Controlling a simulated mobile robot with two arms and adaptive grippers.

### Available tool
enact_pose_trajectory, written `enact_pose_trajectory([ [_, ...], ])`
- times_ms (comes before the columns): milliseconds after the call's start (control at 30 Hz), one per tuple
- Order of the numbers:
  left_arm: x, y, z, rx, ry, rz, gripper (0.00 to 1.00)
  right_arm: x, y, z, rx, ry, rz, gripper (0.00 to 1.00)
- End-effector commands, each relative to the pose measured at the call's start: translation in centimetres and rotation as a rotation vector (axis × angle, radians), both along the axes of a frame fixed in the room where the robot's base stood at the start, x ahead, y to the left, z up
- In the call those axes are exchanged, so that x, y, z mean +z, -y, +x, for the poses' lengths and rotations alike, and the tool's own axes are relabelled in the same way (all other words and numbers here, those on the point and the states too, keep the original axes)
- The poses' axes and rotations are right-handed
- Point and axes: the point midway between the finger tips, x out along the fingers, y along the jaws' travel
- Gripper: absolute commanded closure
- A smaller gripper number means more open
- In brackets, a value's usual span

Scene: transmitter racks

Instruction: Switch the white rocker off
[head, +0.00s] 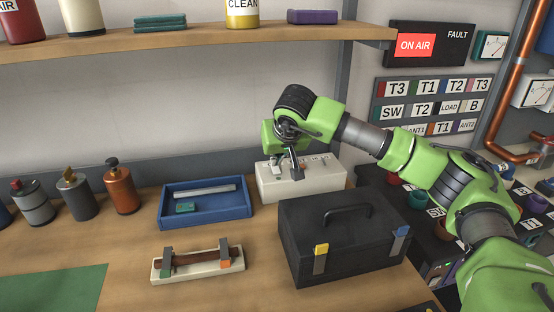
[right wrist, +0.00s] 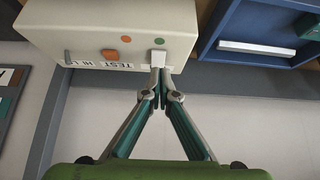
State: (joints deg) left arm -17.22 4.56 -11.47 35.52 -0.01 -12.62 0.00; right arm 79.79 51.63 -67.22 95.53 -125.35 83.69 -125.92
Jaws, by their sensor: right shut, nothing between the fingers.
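The white rocker (right wrist: 158,57) is on the edge of a cream switch box (right wrist: 75,20) in the right wrist view. An orange rocker (right wrist: 110,54) and a grey lever (right wrist: 68,56) are beside it. My right gripper (right wrist: 158,88) is shut and empty, its fingertips at the white rocker; I cannot tell whether they touch it. In the head view the switch box (head: 318,185) stands at the back of the bench, with my right gripper (head: 286,172) over its left part. There the gripper hides much of the switches. My left gripper is out of view.
A black toolbox (head: 340,240) stands in front of the switch box. A blue tray (head: 205,215) lies to its left. A shelf (head: 180,42) runs above. A cream holder (head: 198,267) and several bottles (head: 122,190) stand on the bench.

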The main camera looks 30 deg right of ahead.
Motion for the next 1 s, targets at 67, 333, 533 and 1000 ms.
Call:
enact_pose_trajectory([
  [67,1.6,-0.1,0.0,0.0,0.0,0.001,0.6,2.1,-0.3,-0.1,0.001,0.002,0.001,1.0],
  [333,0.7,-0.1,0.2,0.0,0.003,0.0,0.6,5.5,-1.5,-3.9,0.003,0.006,-0.001,1.0],
  [533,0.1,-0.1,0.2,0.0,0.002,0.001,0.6,7.8,-2.3,-6.7,0.001,0.005,0.0,1.0],
  [1000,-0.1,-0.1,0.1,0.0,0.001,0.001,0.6,8.9,-2.6,-8.1,0.0,0.001,0.0,1.0],
])
